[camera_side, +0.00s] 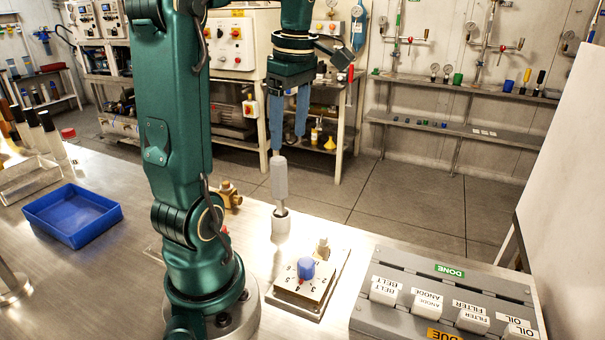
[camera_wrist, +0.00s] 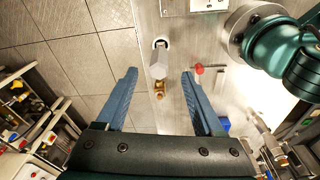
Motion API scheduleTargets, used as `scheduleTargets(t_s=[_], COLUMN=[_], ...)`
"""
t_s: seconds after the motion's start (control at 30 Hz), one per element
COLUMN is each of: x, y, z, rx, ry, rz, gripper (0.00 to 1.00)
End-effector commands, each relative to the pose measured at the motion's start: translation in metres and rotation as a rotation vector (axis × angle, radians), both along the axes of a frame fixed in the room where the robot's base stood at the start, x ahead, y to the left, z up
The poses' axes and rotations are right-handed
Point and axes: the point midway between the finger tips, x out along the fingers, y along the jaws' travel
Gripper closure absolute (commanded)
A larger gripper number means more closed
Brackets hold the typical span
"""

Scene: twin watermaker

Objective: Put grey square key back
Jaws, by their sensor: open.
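The grey square key (camera_side: 279,178) stands upright, its lower end in a small pale round holder (camera_side: 281,222) on the bench. In the wrist view, the grey key (camera_wrist: 158,62) shows between and beyond the fingers, with the holder (camera_wrist: 162,43) at its far end. My gripper (camera_side: 287,143) is above the key, pointing down, with its blue fingers apart. In the wrist view, my gripper (camera_wrist: 160,73) is open with nothing held between the fingers. In the side view one fingertip overlaps the key's top, so I cannot tell whether they touch.
A dial plate with a blue knob (camera_side: 306,267) sits to the right of the holder. A brass fitting (camera_side: 230,195) stands to the left. A blue tray (camera_side: 72,213) lies far left. A grey rack with labelled white blocks (camera_side: 445,300) is at right.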

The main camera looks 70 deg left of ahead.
Motion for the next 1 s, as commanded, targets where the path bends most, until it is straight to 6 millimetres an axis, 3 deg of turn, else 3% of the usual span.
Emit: scheduleTargets(t_s=[0.13, 0.3, 0.5, 0.7, 1.0], x=[0.01, 0.006, -0.012, -0.02, -0.02], y=[-0.055, -0.121, -0.169, -0.185, -0.185], z=[-0.005, -0.021, -0.043, -0.052, -0.053], rx=[0.052, 0.171, 0.334, 0.415, 0.418], ry=[-0.06, -0.127, -0.177, -0.192, -0.19], rz=[-0.546, -1.275, -1.888, -2.115, -2.126], gripper=[0.3, 0.3, 0.3, 0.3, 0.3])
